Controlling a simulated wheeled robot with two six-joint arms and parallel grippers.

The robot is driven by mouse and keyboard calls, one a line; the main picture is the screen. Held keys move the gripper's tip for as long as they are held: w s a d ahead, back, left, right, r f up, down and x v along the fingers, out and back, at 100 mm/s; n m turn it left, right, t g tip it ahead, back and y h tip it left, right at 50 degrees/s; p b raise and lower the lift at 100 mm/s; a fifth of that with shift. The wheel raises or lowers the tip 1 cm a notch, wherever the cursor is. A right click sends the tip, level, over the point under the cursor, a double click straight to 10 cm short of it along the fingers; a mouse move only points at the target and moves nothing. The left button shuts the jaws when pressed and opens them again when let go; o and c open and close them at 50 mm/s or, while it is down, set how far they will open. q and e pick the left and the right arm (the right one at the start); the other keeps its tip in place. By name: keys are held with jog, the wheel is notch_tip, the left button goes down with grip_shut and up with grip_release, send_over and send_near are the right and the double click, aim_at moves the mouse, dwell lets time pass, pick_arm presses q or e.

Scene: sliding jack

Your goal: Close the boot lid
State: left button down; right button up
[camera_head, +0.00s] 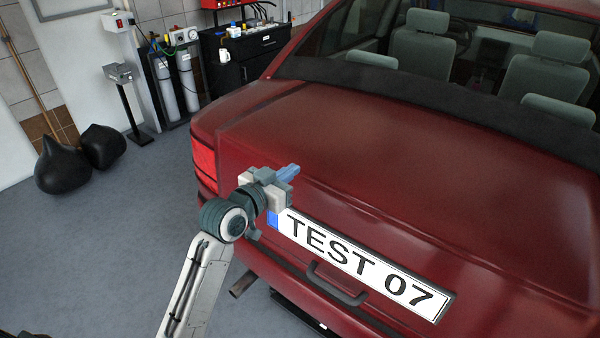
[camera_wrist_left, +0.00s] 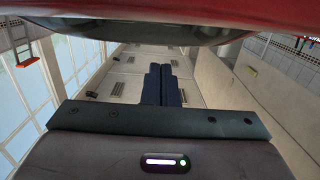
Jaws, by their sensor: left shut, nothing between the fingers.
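The red boot lid (camera_head: 400,170) of the car lies down flush with the body in the head view, with no clear gap along its edges. The number plate (camera_head: 360,262) reads TEST 07 on the car's rear face, and a dark handle (camera_head: 337,284) sits below it. My left gripper (camera_head: 289,172) is at the lid's rear left edge, just above the plate's left end. Its fingers are together and empty; they also show in the left wrist view (camera_wrist_left: 162,84), below a red surface (camera_wrist_left: 160,12). Whether they touch the lid I cannot tell. My right gripper is out of view.
A black cabinet (camera_head: 243,55), gas cylinders (camera_head: 175,85) and a thin stand (camera_head: 128,105) are along the back left wall. Two black sacks (camera_head: 62,165) lie on the floor. The grey floor (camera_head: 90,255) left of the car is clear.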

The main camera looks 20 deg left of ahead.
pick_arm(q)
jog(key=w+f, duration=0.2)
jog(key=w+d+f+p, duration=0.1)
jog(key=w+f, duration=0.1)
jog(key=shift+d+f, duration=0.1)
jog(key=shift+d, duration=0.05)
jog(key=shift+s, duration=0.1)
